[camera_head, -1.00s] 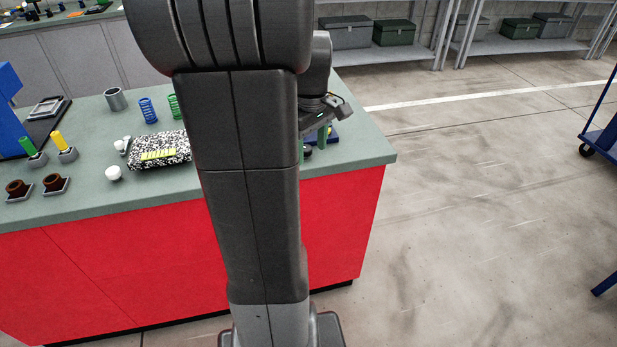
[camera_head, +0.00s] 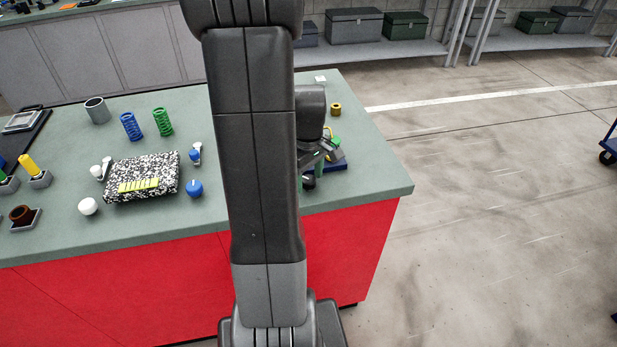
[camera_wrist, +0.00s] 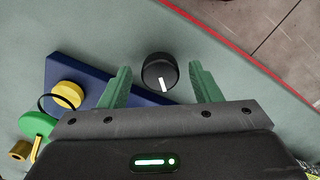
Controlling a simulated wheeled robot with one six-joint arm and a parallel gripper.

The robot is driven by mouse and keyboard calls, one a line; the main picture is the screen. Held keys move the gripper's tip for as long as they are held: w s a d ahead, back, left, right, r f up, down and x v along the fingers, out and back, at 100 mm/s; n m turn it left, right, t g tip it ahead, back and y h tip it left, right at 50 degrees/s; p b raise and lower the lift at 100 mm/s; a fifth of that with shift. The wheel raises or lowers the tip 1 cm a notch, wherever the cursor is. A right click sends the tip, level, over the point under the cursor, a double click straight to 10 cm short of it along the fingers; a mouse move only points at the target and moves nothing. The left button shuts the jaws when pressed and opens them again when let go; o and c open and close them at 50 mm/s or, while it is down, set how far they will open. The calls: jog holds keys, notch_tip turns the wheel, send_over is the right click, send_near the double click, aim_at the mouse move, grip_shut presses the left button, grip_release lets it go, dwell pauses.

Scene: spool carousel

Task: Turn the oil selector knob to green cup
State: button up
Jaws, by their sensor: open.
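The selector knob (camera_wrist: 160,72) is round and black with a white pointer line. In the wrist view the line points down, tilted slightly right. The knob lies between the two green fingers of my gripper (camera_wrist: 160,78), which is open, with a gap visible on each side. A dark blue plate (camera_wrist: 66,72) lies beside the knob, partly behind the left finger. A yellow round piece (camera_wrist: 67,94) and a green round piece (camera_wrist: 37,125) are at lower left; I cannot tell whether either is a cup. In the head view the knob (camera_head: 308,181) is at the plate's near left.
The grey-green bench top (camera_head: 365,190) has clear room right of the plate. A brass ring (camera_head: 335,109) stands behind it. Left of my arm are a blue knob (camera_head: 195,188), a speckled block (camera_head: 140,172) and blue and green springs (camera_head: 131,126).

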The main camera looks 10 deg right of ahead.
jog(key=shift+f, duration=0.4)
jog(key=shift+c, duration=0.4)
jog(key=c, duration=0.9)
